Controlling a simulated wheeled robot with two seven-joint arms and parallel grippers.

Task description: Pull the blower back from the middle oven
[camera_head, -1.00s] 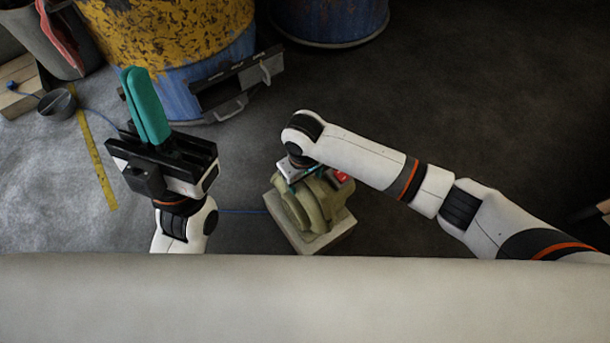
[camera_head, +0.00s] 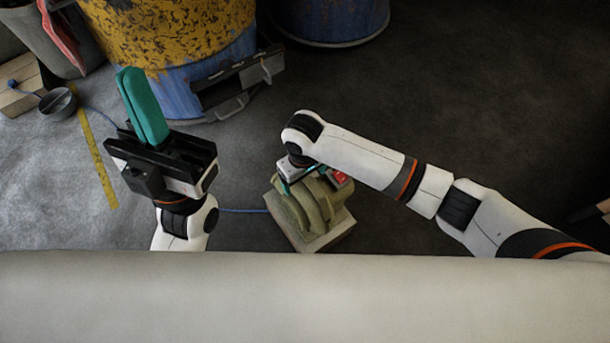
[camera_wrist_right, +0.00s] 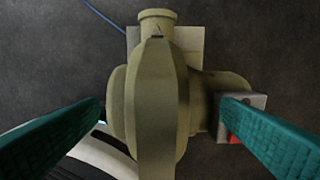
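The blower (camera_head: 312,205) is an olive-tan rounded housing with a red-topped grey box (camera_wrist_right: 240,118) at its side. It stands upright on a pale square base (camera_head: 325,240), apart from the yellow-and-blue barrel oven (camera_head: 180,50). My right gripper (camera_wrist_right: 162,103) is above the blower, its teal fingers spread on either side of the housing. I cannot tell whether they touch it. In the head view my right wrist hides part of the blower. My left gripper (camera_head: 143,105) is raised left of the blower, its teal fingers together and empty. I cannot tell which barrel is the middle oven.
A blue barrel (camera_head: 330,22) stands at the back. A dark metal door box (camera_head: 235,87) projects from the yellow-and-blue barrel. A blue cord (camera_head: 242,211) runs left from the blower. A small metal bowl (camera_head: 58,103) and yellow strip (camera_head: 97,165) lie left.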

